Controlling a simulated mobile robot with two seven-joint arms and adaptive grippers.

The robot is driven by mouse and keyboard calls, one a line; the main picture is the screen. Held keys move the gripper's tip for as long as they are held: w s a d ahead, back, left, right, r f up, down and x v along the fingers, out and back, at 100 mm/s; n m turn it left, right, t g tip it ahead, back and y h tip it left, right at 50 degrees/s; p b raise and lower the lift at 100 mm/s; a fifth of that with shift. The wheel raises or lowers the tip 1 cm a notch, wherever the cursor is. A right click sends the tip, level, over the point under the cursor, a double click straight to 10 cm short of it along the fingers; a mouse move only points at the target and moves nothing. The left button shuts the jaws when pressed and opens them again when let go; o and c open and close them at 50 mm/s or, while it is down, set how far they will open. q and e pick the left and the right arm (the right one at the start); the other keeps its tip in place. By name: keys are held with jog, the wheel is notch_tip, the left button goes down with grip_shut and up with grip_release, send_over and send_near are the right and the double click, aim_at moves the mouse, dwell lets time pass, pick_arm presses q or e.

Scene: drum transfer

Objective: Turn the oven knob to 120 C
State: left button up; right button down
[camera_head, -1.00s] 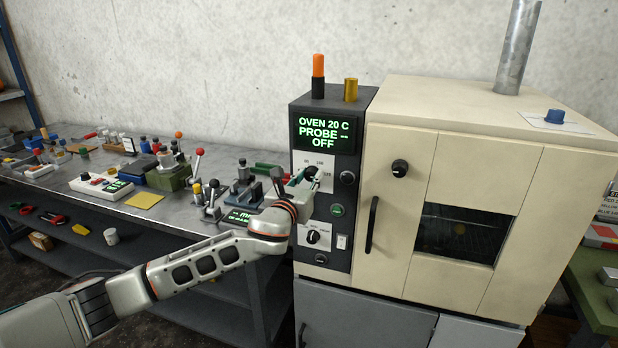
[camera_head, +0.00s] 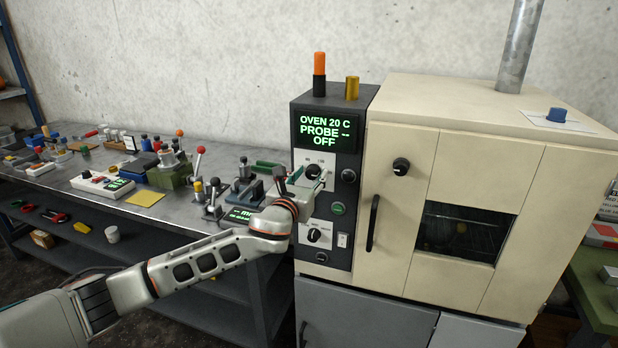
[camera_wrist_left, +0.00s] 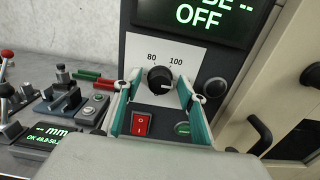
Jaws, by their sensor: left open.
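The oven control panel (camera_head: 326,232) carries a black round knob (camera_head: 313,171) on a white dial plate, below a green display (camera_head: 327,132) reading "OVEN 20 C, PROBE --, OFF". In the left wrist view the knob (camera_wrist_left: 159,79) sits under the marks 80 and 100; its exact pointer direction is hard to tell. My left gripper (camera_head: 311,183) is at the panel, open. In the wrist view its teal fingers (camera_wrist_left: 158,84) stand on either side of the knob, with visible gaps. My right gripper is not in view.
Below the knob are a red switch (camera_wrist_left: 141,123) and a green button (camera_wrist_left: 183,129). A second knob (camera_head: 313,235) is lower on the panel. The oven door handle (camera_head: 372,224) is to the right. A bench with several tools (camera_head: 150,200) extends left.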

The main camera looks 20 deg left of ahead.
pick_arm(q)
jog(key=s, duration=1.2)
jog(key=shift+a, duration=0.2)
jog(key=shift+w+r, duration=0.1)
